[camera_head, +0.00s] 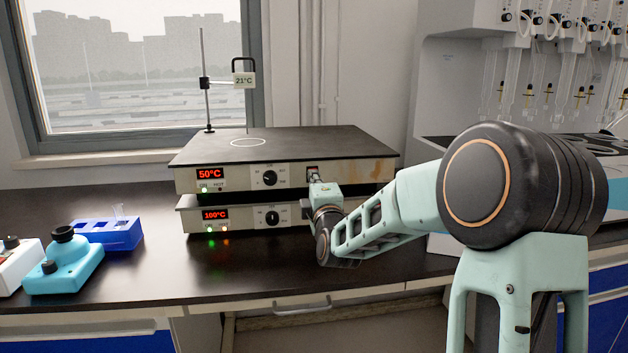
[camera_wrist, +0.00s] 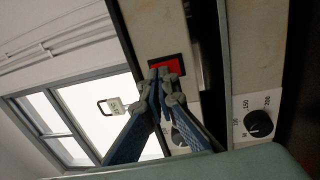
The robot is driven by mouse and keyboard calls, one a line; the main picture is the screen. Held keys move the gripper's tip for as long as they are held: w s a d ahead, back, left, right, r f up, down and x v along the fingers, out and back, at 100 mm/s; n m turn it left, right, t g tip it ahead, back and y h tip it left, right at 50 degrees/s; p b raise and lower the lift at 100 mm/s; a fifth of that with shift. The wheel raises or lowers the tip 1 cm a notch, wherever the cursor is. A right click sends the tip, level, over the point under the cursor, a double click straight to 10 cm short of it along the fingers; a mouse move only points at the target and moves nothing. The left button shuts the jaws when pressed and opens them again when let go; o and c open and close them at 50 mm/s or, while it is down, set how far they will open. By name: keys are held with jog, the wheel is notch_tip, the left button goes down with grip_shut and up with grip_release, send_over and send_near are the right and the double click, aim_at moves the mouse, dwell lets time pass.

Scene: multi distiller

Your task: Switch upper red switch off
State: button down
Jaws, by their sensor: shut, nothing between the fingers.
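The upper red switch (camera_head: 312,170) is on the front panel of the upper hot plate (camera_head: 370,172), right of its dial. In the wrist view the red switch (camera_wrist: 168,65) shows as a red rectangle in a dark frame, partly covered by my fingertips. My gripper (camera_head: 315,178) is shut and empty, in front of the switch. In the wrist view its fingertips (camera_wrist: 165,78) overlap the switch's lower edge; I cannot tell whether they touch it. The upper display (camera_head: 209,174) reads 50°C, with a green light lit below it.
A lower hot plate (camera_head: 245,217) reading 100°C sits beneath; my gripper hides its right part. A stand with a 21°C thermometer (camera_head: 244,80) rises behind. A blue rack (camera_head: 108,233) and a turquoise device (camera_head: 66,262) are at left. The front middle of the bench is clear.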

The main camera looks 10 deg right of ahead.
dwell(0.3)
jog(key=shift+w+r+g+p, duration=0.15)
jog(key=shift+w+g+p, duration=0.2)
jog(key=shift+g, duration=0.05)
